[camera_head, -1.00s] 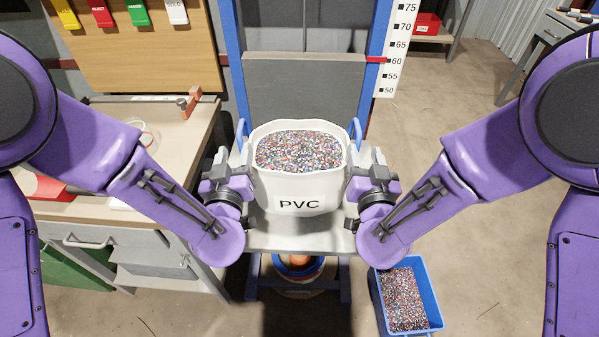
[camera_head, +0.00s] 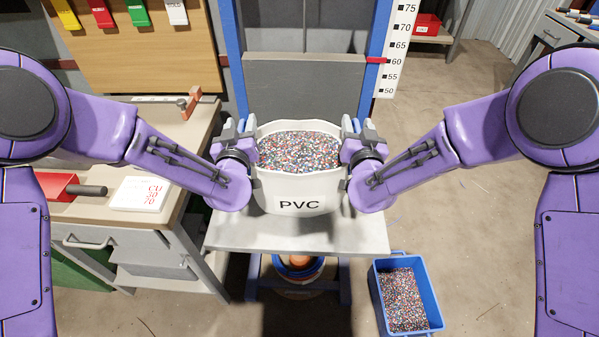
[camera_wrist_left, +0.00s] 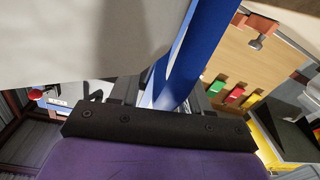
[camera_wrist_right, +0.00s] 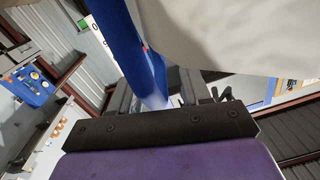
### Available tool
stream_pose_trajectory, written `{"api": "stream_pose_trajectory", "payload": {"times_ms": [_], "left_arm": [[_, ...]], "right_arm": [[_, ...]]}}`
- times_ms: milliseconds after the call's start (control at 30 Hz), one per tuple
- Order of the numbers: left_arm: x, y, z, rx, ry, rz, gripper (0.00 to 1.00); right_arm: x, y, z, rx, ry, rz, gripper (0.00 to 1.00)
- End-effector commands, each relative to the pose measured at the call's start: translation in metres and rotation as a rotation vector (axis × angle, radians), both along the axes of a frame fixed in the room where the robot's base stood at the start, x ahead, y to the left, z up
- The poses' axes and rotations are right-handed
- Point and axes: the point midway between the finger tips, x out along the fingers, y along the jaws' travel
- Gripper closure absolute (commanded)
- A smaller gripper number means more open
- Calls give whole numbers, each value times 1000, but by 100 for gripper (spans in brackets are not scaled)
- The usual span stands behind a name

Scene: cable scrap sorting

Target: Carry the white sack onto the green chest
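The white sack (camera_head: 300,190), labelled PVC and full of coloured granules, stands upright on a grey platform (camera_head: 230,236) in front of a blue frame. Its pale wall also fills the upper part of the left wrist view (camera_wrist_left: 85,40) and right wrist view (camera_wrist_right: 220,30). My left gripper (camera_head: 238,127) is at the sack's left blue handle, fingers apart on either side of it. My right gripper (camera_head: 359,128) is likewise at the right handle, fingers apart. The handles are mostly hidden by the fingers. A green body (camera_head: 75,272), perhaps the green chest, shows partly under the left bench.
A blue bin (camera_head: 431,290) of granules stands on the floor at the right front. A workbench (camera_head: 185,150) is close on the left, with a CU card (camera_head: 140,194) and a red scoop. Open floor (camera_head: 480,220) lies to the right.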

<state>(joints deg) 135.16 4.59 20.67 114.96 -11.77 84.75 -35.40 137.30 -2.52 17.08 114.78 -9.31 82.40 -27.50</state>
Motion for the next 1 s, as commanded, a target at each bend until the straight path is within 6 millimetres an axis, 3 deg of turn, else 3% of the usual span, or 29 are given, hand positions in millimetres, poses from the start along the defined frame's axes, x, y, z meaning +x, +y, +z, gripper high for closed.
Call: {"api": "stream_pose_trajectory", "payload": {"times_ms": [33, 133, 167, 1000], "left_arm": [[0, 0, 0, 0, 0, 0, 66], [0, 0, 0, 0, 0, 0, 99], [0, 0, 0, 0, 0, 0, 100], [-1, -3, 1, -3, -1, -5, 100]], "right_arm": [[0, 0, 0, 0, 0, 0, 66], [0, 0, 0, 0, 0, 0, 99], [0, 0, 0, 0, 0, 0, 100], [-1, 2, 0, 4, -1, 4, 100]]}}
